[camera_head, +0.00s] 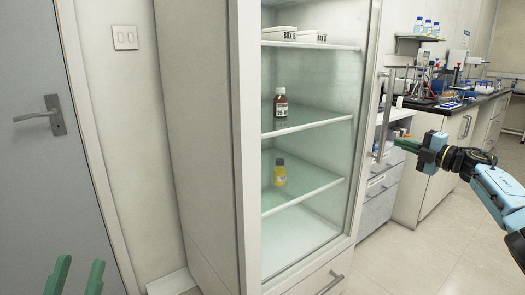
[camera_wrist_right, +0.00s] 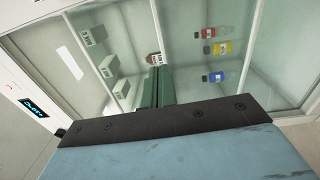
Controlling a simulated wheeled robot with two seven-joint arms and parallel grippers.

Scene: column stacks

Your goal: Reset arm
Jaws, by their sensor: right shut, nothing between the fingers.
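My right gripper (camera_head: 402,142) has green fingers and is at the right of the head view, beside the cabinet's vertical handle (camera_head: 384,115). The fingers are shut with nothing between them. I cannot tell whether they touch the handle. In the right wrist view the shut fingers (camera_wrist_right: 156,86) point toward the cabinet's glass front. My left gripper (camera_head: 76,277) shows only its two green fingertips at the bottom left. They are apart and empty, away from the cabinet.
The tall glass-fronted cabinet (camera_head: 358,150) holds white boxes (camera_head: 298,35), a brown bottle (camera_head: 281,104) and a yellow bottle (camera_head: 279,173) on shelves. A grey door (camera_head: 35,160) stands left. A lab bench (camera_head: 440,185) with glassware is at the right. Floor (camera_head: 415,255) is clear in front.

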